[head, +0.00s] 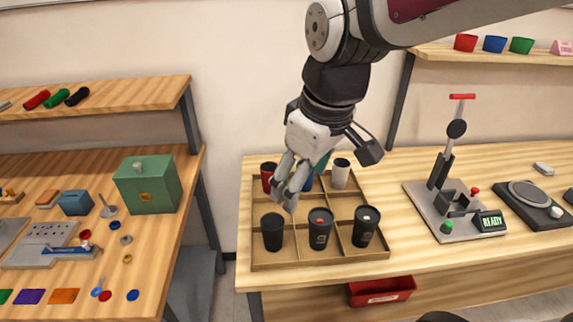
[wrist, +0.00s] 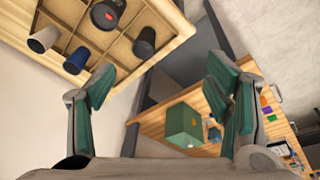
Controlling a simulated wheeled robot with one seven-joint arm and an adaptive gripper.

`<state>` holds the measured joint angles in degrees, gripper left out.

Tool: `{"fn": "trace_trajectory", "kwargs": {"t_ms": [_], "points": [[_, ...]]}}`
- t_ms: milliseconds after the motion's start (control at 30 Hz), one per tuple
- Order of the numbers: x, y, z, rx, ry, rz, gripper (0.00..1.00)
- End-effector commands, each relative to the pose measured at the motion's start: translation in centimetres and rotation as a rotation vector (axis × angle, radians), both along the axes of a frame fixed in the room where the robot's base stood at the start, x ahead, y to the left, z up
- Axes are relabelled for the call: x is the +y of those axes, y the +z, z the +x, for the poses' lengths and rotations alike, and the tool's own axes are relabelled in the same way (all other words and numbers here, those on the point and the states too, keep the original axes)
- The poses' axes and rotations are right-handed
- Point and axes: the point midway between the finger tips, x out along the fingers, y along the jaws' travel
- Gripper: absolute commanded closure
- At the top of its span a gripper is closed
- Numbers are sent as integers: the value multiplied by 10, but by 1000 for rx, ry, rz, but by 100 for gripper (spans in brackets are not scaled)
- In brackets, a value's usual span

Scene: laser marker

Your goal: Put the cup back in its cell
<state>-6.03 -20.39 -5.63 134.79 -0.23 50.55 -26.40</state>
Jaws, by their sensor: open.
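A divided wooden tray (head: 262,262) stands at the left end of the long table, with several cups in it. The front row holds a black cup (head: 272,232), a black cup with a red mark (head: 320,229) and a black cup with a pale mark (head: 365,227). Behind are a red cup (head: 267,177), a partly hidden blue cup (head: 308,182) and a white cup (head: 341,174). I cannot tell which cup the task means. My gripper (head: 289,187) is above the tray's left part; its teal pads (wrist: 160,85) are apart with nothing between them in the wrist view.
Right of the tray stand a clamp device (head: 455,205) with a READY display and a round-plated scale (head: 530,196). A red bin (head: 382,291) is below the table edge. A gap separates the left workbench, which carries a green box (head: 148,184) and small parts.

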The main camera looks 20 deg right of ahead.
Motion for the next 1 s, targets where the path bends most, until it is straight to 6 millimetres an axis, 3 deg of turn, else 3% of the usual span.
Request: {"fn": "trace_trajectory", "kwargs": {"t_ms": [100, 333, 500, 1000], "points": [[-2, 12, -36, -58, -163, 41, 29], [-5, 16, -80, -126, -392, 97, 29], [-5, 15, -90, -141, -451, 110, 29], [-5, 16, -90, -141, -452, 112, 29]]}}
